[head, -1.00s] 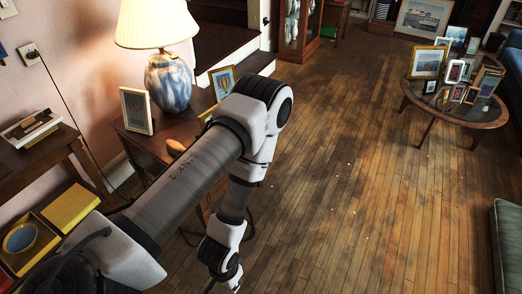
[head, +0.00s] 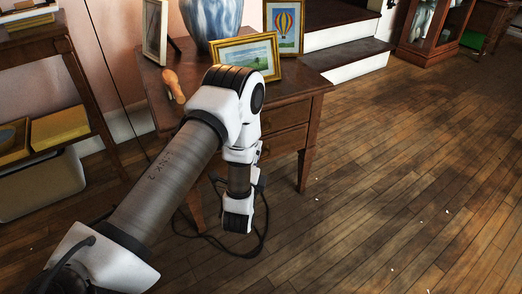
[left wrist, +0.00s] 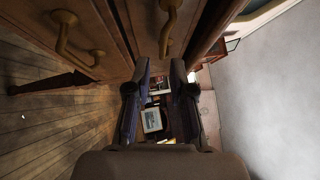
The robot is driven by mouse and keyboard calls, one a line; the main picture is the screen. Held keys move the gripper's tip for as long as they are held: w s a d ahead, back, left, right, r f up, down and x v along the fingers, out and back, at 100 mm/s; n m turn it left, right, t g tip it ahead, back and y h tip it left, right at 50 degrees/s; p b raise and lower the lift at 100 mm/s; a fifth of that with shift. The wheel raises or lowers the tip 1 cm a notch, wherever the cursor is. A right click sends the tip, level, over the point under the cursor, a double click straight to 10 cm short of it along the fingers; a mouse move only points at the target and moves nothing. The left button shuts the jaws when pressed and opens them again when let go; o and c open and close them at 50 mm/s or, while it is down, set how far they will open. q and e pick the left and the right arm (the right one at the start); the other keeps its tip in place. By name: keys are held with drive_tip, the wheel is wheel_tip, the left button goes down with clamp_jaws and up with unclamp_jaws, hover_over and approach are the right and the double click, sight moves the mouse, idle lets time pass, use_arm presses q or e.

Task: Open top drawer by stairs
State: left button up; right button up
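A wooden table with stacked drawers (head: 285,118) stands by the stairs (head: 345,45). My left arm hangs in front of it and hides part of its front. In the left wrist view my left gripper (left wrist: 160,78) has its two dark fingers apart, with nothing held between them. The upper drawer's brass handle (left wrist: 168,28) is just beyond the fingertips, apart from them as far as I can tell. The lower drawer's brass handle (left wrist: 70,36) is to the left in that view. Both drawers look shut. My right gripper is not in view.
On the table stand a blue-white lamp base (head: 210,18), a landscape frame (head: 247,55), a balloon picture (head: 284,27), another frame (head: 155,30) and a wooden object (head: 173,84). A shelf unit (head: 75,75) stands left.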

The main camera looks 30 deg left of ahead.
use_arm(q)
drive_tip(key=b+x, duration=0.2)
drive_tip(key=x, duration=0.5)
drive_tip(key=shift+w+r+b, duration=0.1)
drive_tip(key=shift+r+b, duration=0.05)
drive_tip(key=shift+b, duration=0.15)
clamp_jaws()
